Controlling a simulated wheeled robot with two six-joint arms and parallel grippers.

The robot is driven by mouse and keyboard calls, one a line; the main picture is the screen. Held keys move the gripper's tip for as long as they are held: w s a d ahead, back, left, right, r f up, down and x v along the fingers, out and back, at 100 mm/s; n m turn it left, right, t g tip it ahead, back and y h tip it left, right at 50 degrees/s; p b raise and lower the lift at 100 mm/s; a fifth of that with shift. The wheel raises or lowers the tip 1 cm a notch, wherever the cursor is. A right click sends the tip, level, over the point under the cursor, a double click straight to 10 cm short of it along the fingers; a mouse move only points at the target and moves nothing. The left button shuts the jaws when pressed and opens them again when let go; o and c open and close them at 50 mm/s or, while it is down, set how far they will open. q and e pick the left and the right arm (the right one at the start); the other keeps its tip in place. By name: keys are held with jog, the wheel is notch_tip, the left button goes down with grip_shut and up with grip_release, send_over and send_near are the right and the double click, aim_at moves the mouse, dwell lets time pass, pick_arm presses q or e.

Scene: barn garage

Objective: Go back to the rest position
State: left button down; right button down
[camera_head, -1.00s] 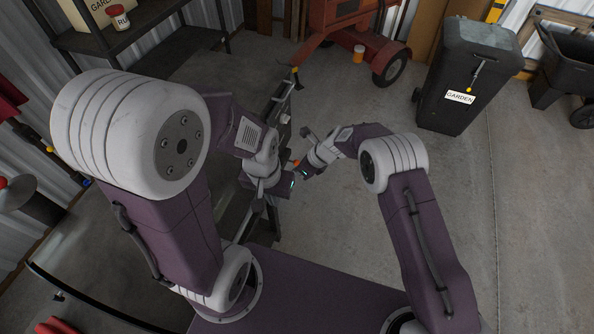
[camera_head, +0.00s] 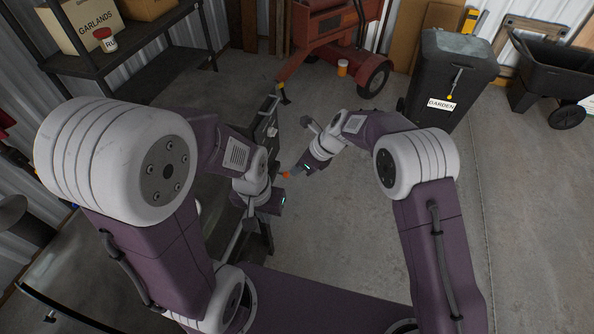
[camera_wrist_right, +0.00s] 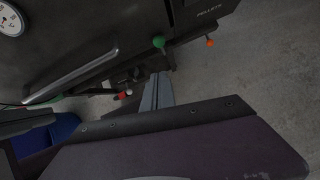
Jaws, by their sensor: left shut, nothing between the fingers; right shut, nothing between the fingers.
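My left gripper (camera_head: 266,204) is at the end of the left arm, low in the middle of the head view, beside a dark machine. It is shut and empty, and its fingertips are hard to make out. My right gripper (camera_head: 290,174) is a little above and to the right of it, pointing left. It is shut with nothing between the fingers. In the right wrist view its grey fingers (camera_wrist_right: 157,92) lie together in front of the machine.
The dark machine (camera_wrist_right: 100,45) has a gauge (camera_wrist_right: 11,20), a green knob (camera_wrist_right: 159,42) and an orange knob (camera_wrist_right: 210,43). A shelf (camera_head: 150,72) stands at the back left, a red wheeled machine (camera_head: 325,35) at the back. A garden bin (camera_head: 450,75) stands right.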

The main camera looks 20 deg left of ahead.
jog(key=w+d+r+m+t, duration=0.1)
jog(key=w+d+r+t, duration=0.1)
jog(key=w+d+r, duration=0.35)
jog(key=s+d+r+h, duration=0.1)
jog(key=s+d+r, duration=0.1)
jog(key=d, duration=0.4)
jog(key=s+d+r, duration=0.2)
jog(key=d, duration=0.4)
jog(key=s+d+f+n+h, duration=0.2)
jog(key=s+d+f+n, duration=0.1)
jog(key=s+d+n, duration=0.4)
jog(key=s+d+f+n+g+h, duration=0.1)
jog(key=s+d+f+n+h, duration=0.1)
jog(key=s+d+n, duration=0.6)
jog(key=s+f+n, duration=0.1)
jog(key=s+n, duration=0.4)
jog(key=n, duration=0.1)
jog(key=shift+f+g+h, duration=0.25)
jog(key=shift+g+h, duration=0.05)
jog(key=shift+h, duration=0.1)
